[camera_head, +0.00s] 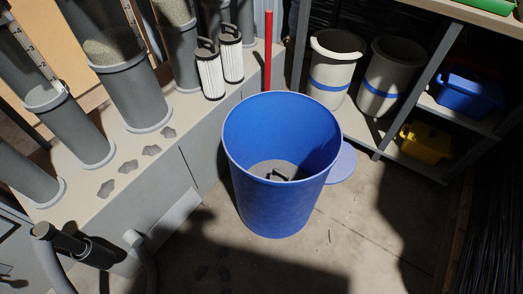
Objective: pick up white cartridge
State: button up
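Two white pleated cartridges with black tops and dark loop handles stand upright side by side at the upper middle. The left white cartridge (210,75) is slightly nearer to me than the right white cartridge (232,60). Both are by the front edge of a grey bench, close together; I cannot tell if they touch. My gripper cannot be made out in this view.
A large open blue bin (250,205) stands on the floor, with grey material and a dark piece inside. Grey cylinders (130,90) line the bench (120,200). A red post (268,50) rises beside the cartridges. Shelving with pale buckets (333,70) is right.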

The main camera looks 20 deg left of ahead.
aim_at(208, 57)
jog(key=u, duration=2.55)
jog(key=z, duration=1.65)
jog(key=i+j+z, duration=0.2)
jog(key=i, duration=0.2)
jog(key=i+j+z, duration=0.2)
jog(key=i, duration=0.2)
